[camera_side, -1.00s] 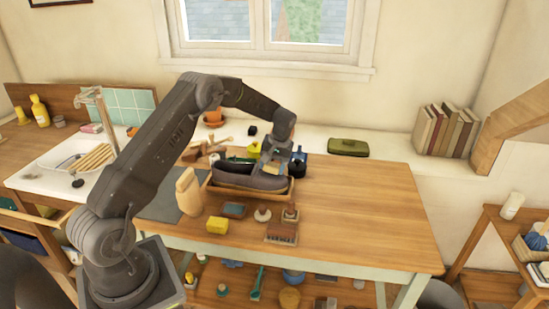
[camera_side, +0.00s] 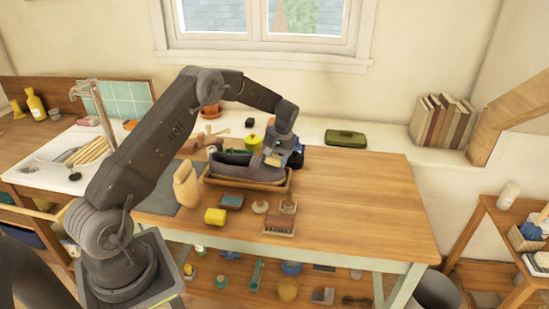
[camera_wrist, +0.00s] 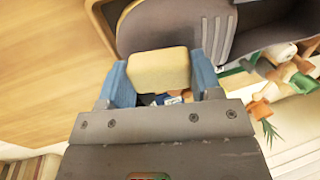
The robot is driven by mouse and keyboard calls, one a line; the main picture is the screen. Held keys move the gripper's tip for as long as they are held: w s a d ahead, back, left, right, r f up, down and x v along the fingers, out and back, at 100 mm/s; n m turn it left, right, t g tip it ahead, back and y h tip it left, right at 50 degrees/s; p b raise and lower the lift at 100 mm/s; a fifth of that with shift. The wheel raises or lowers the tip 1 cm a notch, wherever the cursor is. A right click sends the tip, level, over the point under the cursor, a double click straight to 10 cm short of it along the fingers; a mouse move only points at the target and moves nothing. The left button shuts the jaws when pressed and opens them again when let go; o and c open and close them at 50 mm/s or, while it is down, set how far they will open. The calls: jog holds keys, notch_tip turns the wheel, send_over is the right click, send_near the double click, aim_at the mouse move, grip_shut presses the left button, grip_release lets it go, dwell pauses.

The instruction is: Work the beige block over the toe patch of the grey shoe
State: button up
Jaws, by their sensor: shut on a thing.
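The grey shoe (camera_side: 232,162) lies in a shallow wooden tray (camera_side: 230,181) on the table, and it shows in the wrist view (camera_wrist: 170,24) with its rounded toe toward the upper left. My gripper (camera_side: 276,157) is at the right end of the tray, by the shoe's toe. In the wrist view my gripper (camera_wrist: 160,80) has its blue fingers shut on the beige block (camera_wrist: 159,70), one on each side. The block's far edge overlaps the shoe in this view. I cannot tell whether it touches the toe. The toe patch is not distinguishable.
A green case (camera_side: 345,137) is on the back ledge. The table's right side is clear.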

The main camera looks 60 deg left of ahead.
jog(key=shift+s+a+f, duration=0.1)
jog(key=shift+f, duration=0.55)
dwell(0.7)
jog(key=shift+s+a+r, duration=0.15)
jog(key=shift+s+a, duration=0.45)
jog(key=shift+w+d+f, duration=0.2)
jog(key=shift+w+d, duration=0.4)
jog(key=shift+d, duration=0.05)
jog(key=shift+s+a+r, duration=0.2)
jog(key=shift+s+a, duration=0.4)
jog(key=shift+a, duration=0.05)
